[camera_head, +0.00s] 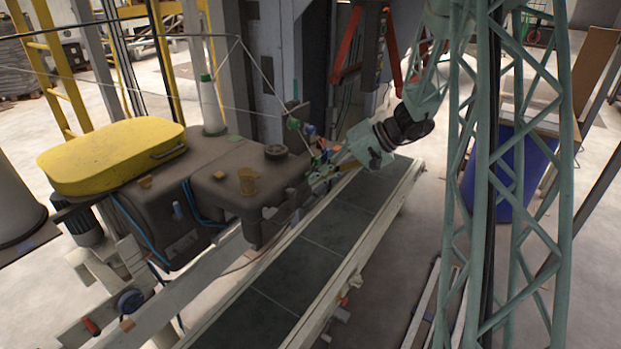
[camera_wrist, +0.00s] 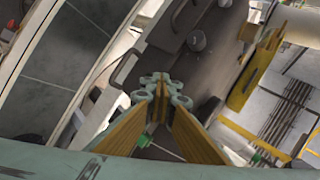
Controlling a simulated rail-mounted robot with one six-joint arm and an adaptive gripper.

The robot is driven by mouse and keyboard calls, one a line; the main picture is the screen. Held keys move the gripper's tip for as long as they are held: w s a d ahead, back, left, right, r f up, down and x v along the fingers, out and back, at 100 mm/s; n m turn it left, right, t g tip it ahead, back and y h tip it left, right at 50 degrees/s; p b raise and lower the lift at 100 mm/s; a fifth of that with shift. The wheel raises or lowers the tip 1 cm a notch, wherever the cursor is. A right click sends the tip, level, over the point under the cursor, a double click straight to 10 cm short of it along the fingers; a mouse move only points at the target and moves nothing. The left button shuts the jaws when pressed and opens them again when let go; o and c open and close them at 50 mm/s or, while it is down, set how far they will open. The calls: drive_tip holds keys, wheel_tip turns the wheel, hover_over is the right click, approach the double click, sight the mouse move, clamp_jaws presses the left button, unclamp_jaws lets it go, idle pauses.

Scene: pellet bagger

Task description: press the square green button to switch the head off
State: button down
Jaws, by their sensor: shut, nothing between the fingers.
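My gripper (camera_head: 322,177) is at the right edge of the brown machine head (camera_head: 215,190), above the conveyor, in the head view. In the wrist view my gripper (camera_wrist: 163,88) has its fingertips together with nothing between them. Small green parts (camera_head: 316,161) show close beside the gripper in the head view, and another green part (camera_head: 293,123) sits higher up. In the wrist view a small green piece (camera_wrist: 143,140) shows between the finger bases and a second green piece (camera_wrist: 256,158) lies lower right. I cannot tell which, if any, is the square button, nor whether the fingertips touch anything.
A dark-topped conveyor (camera_head: 300,275) with pale rails runs beneath the gripper. A yellow cover (camera_head: 110,155) and a white bottle (camera_head: 211,108) with a green cap rest on the machine. Thin rods stand behind the gripper. A blue bin (camera_head: 510,175) stands right.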

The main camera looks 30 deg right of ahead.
drive_tip(key=shift+s+d, duration=0.1)
drive_tip(key=shift+s, duration=0.05)
drive_tip(key=shift+s+d+b, duration=0.4)
drive_tip(key=shift+s+b, duration=0.25)
drive_tip(key=shift+s+d, duration=0.1)
drive_tip(key=shift+s, duration=0.05)
drive_tip(key=shift+s+d+b, duration=0.45)
drive_tip(key=shift+s+b, duration=0.2)
drive_tip(key=shift+s, duration=0.15)
drive_tip(key=shift+s+d+b, duration=0.5)
drive_tip(key=shift+s+b, duration=0.1)
drive_tip(key=shift+s, duration=0.25)
drive_tip(key=shift+s+d+b, duration=0.45)
drive_tip(key=shift+s+b, duration=0.2)
drive_tip(key=shift+s, duration=0.15)
